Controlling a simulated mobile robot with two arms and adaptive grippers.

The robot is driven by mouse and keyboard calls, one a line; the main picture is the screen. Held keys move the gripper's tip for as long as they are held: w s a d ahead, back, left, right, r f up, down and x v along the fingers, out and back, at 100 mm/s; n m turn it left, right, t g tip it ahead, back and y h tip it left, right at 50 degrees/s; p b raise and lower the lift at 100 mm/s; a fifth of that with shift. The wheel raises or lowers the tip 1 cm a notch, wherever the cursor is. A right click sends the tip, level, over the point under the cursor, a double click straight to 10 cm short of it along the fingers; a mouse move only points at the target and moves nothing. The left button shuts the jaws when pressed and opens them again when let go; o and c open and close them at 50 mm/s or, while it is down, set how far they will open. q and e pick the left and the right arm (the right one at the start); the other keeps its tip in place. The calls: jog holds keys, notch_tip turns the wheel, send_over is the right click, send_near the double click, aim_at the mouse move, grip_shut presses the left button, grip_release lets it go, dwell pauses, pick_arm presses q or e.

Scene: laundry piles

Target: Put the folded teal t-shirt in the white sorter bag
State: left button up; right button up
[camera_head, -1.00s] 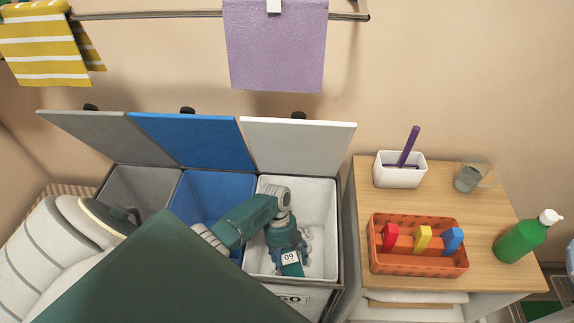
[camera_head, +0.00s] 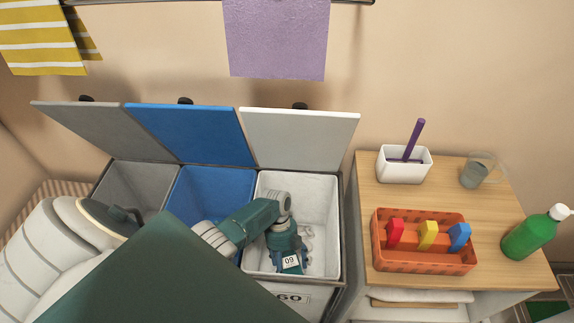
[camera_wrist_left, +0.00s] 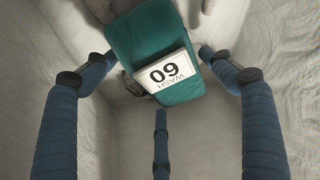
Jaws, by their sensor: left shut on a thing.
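The folded teal t-shirt (camera_wrist_left: 150,35) shows in the left wrist view as a small teal bundle with a white "60 WASH" tag. My left gripper (camera_wrist_left: 158,58) has its blue fingers around the bundle's sides and is shut on it. In the head view, the gripper (camera_head: 289,248) reaches down inside the white sorter bag (camera_head: 322,205), and the tag shows at its lower end. The bag's pale walls surround the fingers in the wrist view. The arm hides much of the shirt in the head view. My right gripper is not in view.
Grey (camera_head: 140,185) and blue (camera_head: 205,190) compartments stand left of the white one, all lids raised behind. A wooden stand (camera_head: 365,195) at right holds an orange tray (camera_head: 425,262), a white pot (camera_head: 405,165), a glass (camera_head: 475,175) and a green bottle (camera_head: 530,237).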

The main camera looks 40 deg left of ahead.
pick_arm(q)
jog(key=o, duration=1.2)
jog(key=shift+r+p, duration=0.3)
jog(key=p+v, duration=0.2)
jog(key=v, duration=0.6)
jog(key=shift+s+d+r, duration=0.15)
